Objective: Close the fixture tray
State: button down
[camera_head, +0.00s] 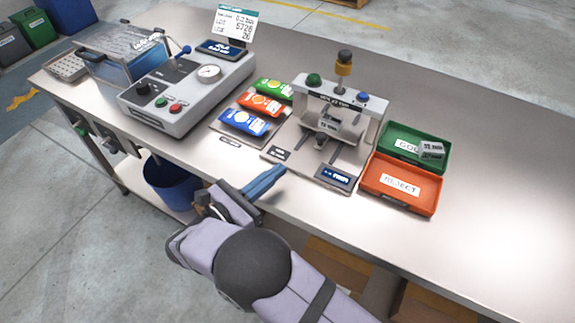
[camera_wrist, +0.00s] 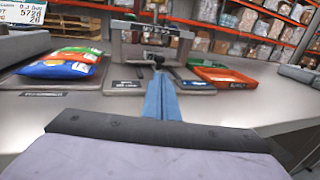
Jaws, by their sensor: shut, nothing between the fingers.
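The test fixture (camera_head: 377,108) is a grey bridge-shaped frame on a flat base, right of the middle of the bench. A black and amber knob tops it. Its metal tray (camera_head: 311,150) reaches out from under the frame toward the bench's front edge, with a small dark knob on it. My gripper (camera_head: 281,171) has blue fingers pressed together, empty, just in front of the fixture's front left corner. In the wrist view the shut fingers (camera_wrist: 161,82) point at the fixture (camera_wrist: 184,45) and hide part of its front. I cannot tell whether the fingertips touch it.
Green, orange and blue packets (camera_head: 262,104) lie left of the fixture, beside a grey control box (camera_head: 190,90). A green bin (camera_head: 433,168) and an orange REJECT bin (camera_head: 424,207) stand close on its right. The bench's far right is clear.

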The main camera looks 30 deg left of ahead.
jog(key=shift+v, duration=0.95)
jog(key=shift+w+d+r, duration=0.1)
jog(key=shift+w+r, duration=0.05)
jog(key=w+d+r+m+g+h+p, duration=0.1)
jog(key=w+d+r+m, duration=0.1)
jog(key=r, duration=0.5)
jog(key=w+d+r+m+h+p, duration=0.1)
jog(key=w+d+r+m, duration=0.1)
jog(key=r, duration=0.6)
jog(key=w+d+r+y+p, duration=0.1)
jog(key=w+d+r+y, duration=0.1)
jog(key=d+r, duration=0.6)
jog(key=n+g+y, duration=0.5)
jog(key=n+y, duration=0.3)
jog(key=n, duration=0.2)
send_near(319, 142)
jog(key=f, duration=0.2)
jog(key=shift+w+a+f+p, duration=0.15)
jog(key=shift+w+f+p, duration=0.2)
jog(key=shift+w+f, duration=0.05)
jog(key=w, duration=0.1)
jog(key=w+a+p, duration=0.1)
jog(key=w, duration=0.1)
jog(key=shift+w+a+f, duration=0.1)
jog(key=shift+w+a, duration=0.05)
jog(key=shift+w, duration=0.45)
